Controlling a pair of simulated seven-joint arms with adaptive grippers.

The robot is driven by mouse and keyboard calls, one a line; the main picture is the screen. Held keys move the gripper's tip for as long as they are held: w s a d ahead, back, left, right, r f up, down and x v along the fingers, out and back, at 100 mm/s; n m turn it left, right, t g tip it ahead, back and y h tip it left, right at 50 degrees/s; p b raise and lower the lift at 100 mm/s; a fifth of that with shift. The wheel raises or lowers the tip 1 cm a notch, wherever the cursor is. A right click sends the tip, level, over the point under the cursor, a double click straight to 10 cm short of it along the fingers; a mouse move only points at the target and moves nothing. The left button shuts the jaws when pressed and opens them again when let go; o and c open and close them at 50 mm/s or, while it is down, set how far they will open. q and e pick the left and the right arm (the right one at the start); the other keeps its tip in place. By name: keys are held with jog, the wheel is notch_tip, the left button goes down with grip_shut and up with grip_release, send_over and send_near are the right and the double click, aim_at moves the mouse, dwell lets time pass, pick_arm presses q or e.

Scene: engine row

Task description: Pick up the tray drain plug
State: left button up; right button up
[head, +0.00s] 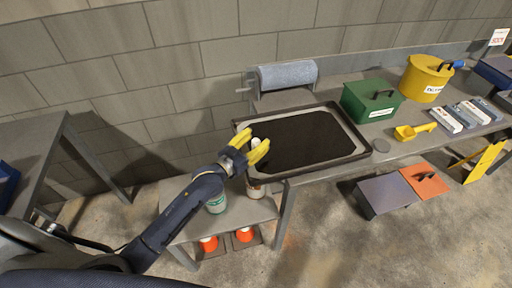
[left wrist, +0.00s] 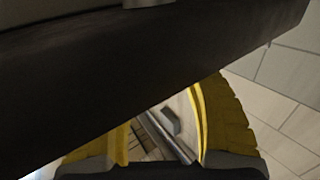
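The black-rimmed tray (head: 355,150) lies on the bench with a dark surface inside. My left gripper (head: 251,146) is at the tray's left edge, its yellow fingers apart. A small white thing (head: 256,141) shows between or just behind the fingers; I cannot tell whether it is the drain plug or whether they touch it. In the left wrist view the fingers (left wrist: 160,125) are also apart, and the dark underside or edge of something large (left wrist: 120,80) crosses in front and hides much. My right gripper is not in view.
A green box (head: 371,101), a yellow can (head: 426,78) and a yellow scoop (head: 413,131) stand on the bench to the right. A blue-grey roll (head: 287,75) is behind the tray. A lower table (head: 240,212) holds a green-labelled can (head: 216,204) below my arm.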

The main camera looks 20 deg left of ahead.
pick_arm(q)
grip_shut()
jog(key=shift+r, duration=0.1)
dwell(0.3)
